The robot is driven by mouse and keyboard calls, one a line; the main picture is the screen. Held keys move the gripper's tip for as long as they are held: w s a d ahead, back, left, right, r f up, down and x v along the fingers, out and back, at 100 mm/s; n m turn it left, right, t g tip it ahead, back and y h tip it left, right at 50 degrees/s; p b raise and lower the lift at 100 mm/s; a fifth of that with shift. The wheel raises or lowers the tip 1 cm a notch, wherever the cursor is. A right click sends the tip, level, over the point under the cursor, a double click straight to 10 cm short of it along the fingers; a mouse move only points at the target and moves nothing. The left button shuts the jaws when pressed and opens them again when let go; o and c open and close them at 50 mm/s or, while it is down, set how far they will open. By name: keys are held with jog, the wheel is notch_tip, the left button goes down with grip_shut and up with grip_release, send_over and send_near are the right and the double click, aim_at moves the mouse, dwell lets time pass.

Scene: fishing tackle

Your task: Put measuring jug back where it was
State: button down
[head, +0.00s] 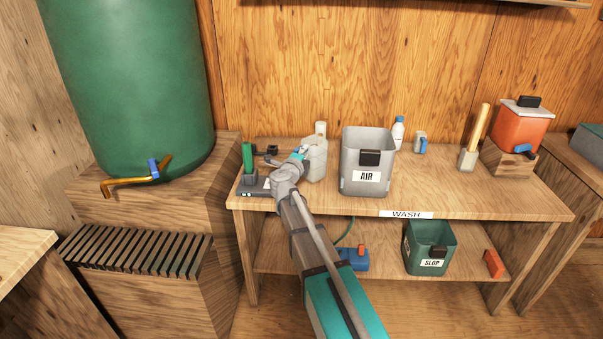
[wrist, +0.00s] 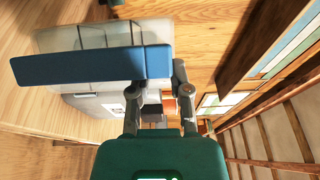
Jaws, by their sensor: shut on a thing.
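The measuring jug (wrist: 97,36) is a clear, see-through vessel with a long blue handle (wrist: 75,66), seen close up in the wrist view. My gripper (wrist: 157,78) is shut on the end of the handle that lies between its fingers. In the head view my gripper (head: 299,154) is over the left part of the wash bench (head: 445,195), left of the grey AIR bin (head: 354,150). A pale container (head: 317,160) shows right beside it there; I cannot tell how much of this is the jug. The jug's base is hidden.
A green-handled tool on a dark base (head: 249,163) is left of my gripper. A white bottle (head: 398,133), a brush (head: 475,140) and an orange tank (head: 522,128) stand to the right. A green SLOP bin (head: 430,247) is on the lower shelf. The bench front middle is clear.

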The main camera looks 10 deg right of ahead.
jog(key=shift+w+d+f+b, duration=0.1)
jog(key=shift+w+f+b, duration=0.75)
jog(key=shift+f, duration=0.2)
jog(key=shift+w+f+b, duration=0.85)
jog(key=shift+f, duration=0.2)
jog(key=shift+w+f+b, duration=0.2)
jog(key=shift+f+b, duration=0.8)
jog(key=shift+b, duration=0.05)
jog(key=shift+w+f+b, duration=0.2)
jog(key=shift+f+b, duration=0.8)
jog(key=shift+f, duration=0.1)
jog(key=c, duration=0.6)
grip_release()
jog(key=v, duration=1.2)
jog(key=shift+s, duration=0.1)
